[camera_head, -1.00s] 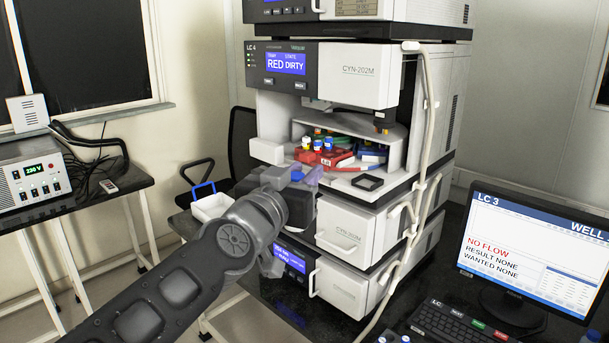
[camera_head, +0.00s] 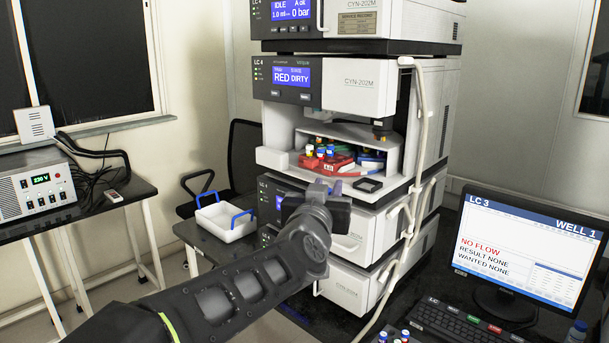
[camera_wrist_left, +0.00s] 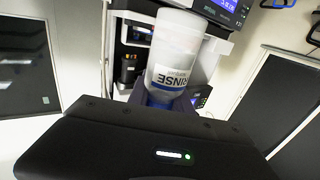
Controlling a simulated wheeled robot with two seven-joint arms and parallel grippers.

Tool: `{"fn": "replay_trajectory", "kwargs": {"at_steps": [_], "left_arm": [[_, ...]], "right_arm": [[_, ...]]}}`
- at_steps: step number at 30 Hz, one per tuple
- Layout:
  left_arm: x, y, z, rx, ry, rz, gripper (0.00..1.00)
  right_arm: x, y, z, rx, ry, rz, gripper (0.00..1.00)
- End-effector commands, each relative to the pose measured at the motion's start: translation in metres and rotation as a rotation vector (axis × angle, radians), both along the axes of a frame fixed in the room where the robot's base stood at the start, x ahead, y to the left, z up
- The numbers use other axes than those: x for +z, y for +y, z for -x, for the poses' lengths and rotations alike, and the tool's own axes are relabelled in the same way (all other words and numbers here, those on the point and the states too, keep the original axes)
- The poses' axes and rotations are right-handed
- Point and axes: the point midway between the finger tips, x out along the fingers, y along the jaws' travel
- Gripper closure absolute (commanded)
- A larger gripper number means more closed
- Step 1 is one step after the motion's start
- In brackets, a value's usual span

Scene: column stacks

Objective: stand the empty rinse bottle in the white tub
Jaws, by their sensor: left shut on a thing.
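The rinse bottle (camera_wrist_left: 178,50) is translucent white with a RINSE label that reads upside down in the left wrist view. My left gripper (camera_wrist_left: 163,100) is shut on it near the labelled end. In the head view my left gripper (camera_head: 325,188) is raised in front of the instrument stack, and the bottle is mostly hidden there. The white tub (camera_head: 228,236) with two blue handles stands on the dark bench, to the left of the gripper and the stack. Its visible inside looks empty. My right gripper is not in view.
The instrument stack (camera_head: 357,89) has an open bay with a red rack (camera_head: 329,163) of coloured-cap vials. A hose (camera_head: 421,130) runs down its front. A monitor (camera_head: 522,250) and keyboard (camera_head: 455,328) are at the right. A power unit (camera_head: 32,187) stands on the left table.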

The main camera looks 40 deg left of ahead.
Motion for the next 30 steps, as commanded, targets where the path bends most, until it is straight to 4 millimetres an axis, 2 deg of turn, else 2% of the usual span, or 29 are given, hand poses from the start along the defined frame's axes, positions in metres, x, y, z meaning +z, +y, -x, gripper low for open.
{"fn": "replay_trajectory", "kwargs": {"at_steps": [1, 5, 7, 9, 13, 15, 18, 21, 25, 30], "left_arm": [[-0.016, -0.006, -0.013, -0.016, 0.009, 0.004, 0.99], [-0.057, -0.028, -0.047, -0.06, 0.011, 0.005, 0.99], [-0.086, -0.048, -0.067, -0.103, 0.013, 0.007, 0.99], [-0.12, -0.075, -0.088, -0.16, 0.014, 0.007, 0.99], [-0.187, -0.133, -0.115, -0.288, 0.014, 0.009, 0.99], [-0.223, -0.164, -0.122, -0.359, 0.013, 0.011, 0.99], [-0.267, -0.202, -0.123, -0.443, 0.01, 0.01, 0.99], [-0.301, -0.227, -0.119, -0.494, 0.008, 0.008, 0.99], [-0.326, -0.244, -0.114, -0.525, 0.003, 0.004, 0.99], [-0.335, -0.25, -0.111, -0.535, -0.001, 0.0, 0.99]], "right_arm": [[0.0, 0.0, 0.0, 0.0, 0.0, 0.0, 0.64], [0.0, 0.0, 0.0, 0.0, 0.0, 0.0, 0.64], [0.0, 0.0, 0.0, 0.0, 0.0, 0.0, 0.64], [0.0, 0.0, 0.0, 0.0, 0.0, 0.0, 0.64], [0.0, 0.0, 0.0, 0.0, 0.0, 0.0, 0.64], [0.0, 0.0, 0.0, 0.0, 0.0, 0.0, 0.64], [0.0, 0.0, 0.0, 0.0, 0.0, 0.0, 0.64], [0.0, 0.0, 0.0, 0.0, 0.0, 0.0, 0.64], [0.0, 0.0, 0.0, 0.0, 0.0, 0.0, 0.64], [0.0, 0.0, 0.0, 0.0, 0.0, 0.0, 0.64]]}}
